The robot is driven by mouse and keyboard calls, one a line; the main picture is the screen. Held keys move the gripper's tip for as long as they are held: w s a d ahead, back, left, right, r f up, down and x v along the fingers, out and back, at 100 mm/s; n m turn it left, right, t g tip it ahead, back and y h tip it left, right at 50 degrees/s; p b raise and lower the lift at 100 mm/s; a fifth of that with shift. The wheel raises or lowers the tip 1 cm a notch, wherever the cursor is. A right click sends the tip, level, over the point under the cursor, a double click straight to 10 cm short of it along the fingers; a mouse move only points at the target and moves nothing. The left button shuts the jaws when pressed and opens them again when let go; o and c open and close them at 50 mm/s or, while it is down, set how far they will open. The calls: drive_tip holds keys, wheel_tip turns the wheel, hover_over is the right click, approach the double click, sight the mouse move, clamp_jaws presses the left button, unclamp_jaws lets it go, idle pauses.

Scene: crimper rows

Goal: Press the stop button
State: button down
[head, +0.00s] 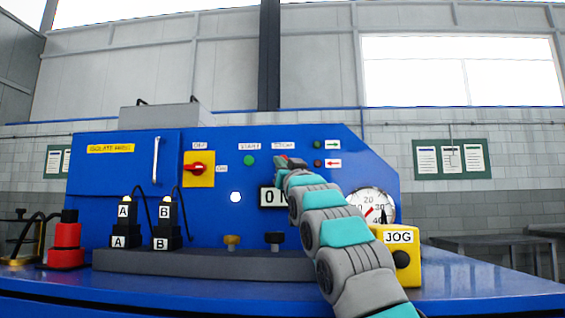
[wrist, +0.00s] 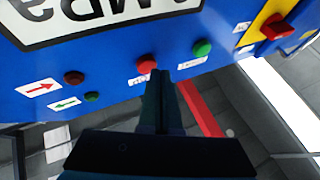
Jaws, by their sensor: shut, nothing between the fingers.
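The red stop button (wrist: 146,64) shows in the wrist view on the blue panel, beside a small white label. In the head view, the spot under the right-hand label (head: 283,146) is mostly covered by my arm's end. My gripper (wrist: 158,74) is shut and empty, its fingertips at the lower right edge of the red button in the wrist view. I cannot tell whether they touch it. In the head view my gripper (head: 287,163) is at the panel just below that label. The green start button (head: 249,160) is to its left; it also shows in the wrist view (wrist: 202,48).
A red rotary switch on a yellow plate (head: 197,169) is farther left. Small green (head: 317,144) and red (head: 318,163) round parts with arrow labels are to the right. A display (head: 268,197), a gauge (head: 371,209) and a yellow JOG box (head: 399,262) are near my arm.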

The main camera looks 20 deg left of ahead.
drive_tip(key=shift+s, duration=0.1)
drive_tip(key=s+b, duration=0.2)
drive_tip(key=s+d+b, duration=0.1)
drive_tip(key=s+b, duration=0.1)
drive_tip(key=shift+s+d+r, duration=0.1)
drive_tip(key=shift+s+d, duration=0.05)
drive_tip(key=shift+s, duration=0.25)
idle(0.7)
